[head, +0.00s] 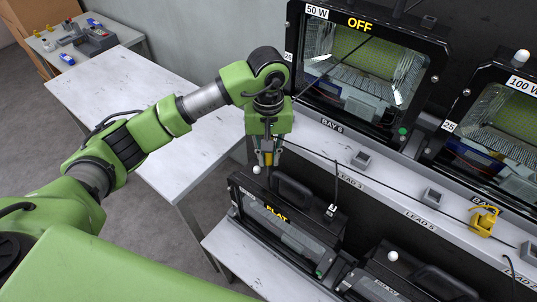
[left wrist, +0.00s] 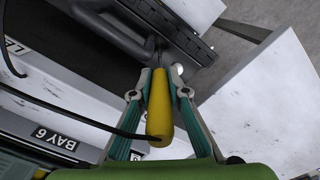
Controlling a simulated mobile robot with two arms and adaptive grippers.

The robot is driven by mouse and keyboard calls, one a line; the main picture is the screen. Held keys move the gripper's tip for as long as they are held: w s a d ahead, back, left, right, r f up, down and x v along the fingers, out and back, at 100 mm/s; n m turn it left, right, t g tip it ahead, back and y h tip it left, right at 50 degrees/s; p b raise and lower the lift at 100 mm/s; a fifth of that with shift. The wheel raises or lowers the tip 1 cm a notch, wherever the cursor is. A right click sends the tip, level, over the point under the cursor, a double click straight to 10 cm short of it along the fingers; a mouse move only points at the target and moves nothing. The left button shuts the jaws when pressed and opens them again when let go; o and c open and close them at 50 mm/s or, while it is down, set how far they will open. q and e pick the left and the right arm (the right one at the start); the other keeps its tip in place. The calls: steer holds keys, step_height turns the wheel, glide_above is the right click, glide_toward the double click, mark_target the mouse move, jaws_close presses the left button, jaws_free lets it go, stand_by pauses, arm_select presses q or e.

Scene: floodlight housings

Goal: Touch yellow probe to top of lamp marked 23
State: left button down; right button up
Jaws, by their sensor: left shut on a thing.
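My left gripper (head: 268,163) is shut on the yellow probe (head: 268,158), which points downward. In the left wrist view the probe's yellow handle (left wrist: 160,108) sits between the two fingers, with a black cable running off left. The gripper is over the back edge of a black floodlight (head: 290,232) marked FLAT, beside a white knob (head: 257,170). The probe's thin tip shows against this dark housing (left wrist: 110,35) in the wrist view; I cannot tell whether they touch. I cannot read a number 23 on any lamp. My right gripper is not in view.
A floodlight (head: 365,60) marked 50 W and OFF stands behind at Bay 6; another (head: 495,125) marked 100 W is at right. One more lies front right (head: 385,280). A yellow clip-like item (head: 484,221) is on the labelled ledge. The white table (head: 130,105) at left is mostly clear.

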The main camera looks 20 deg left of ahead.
arm_select(q)
steer(key=shift+r+p, duration=1.1)
steer(key=shift+r, duration=2.35)
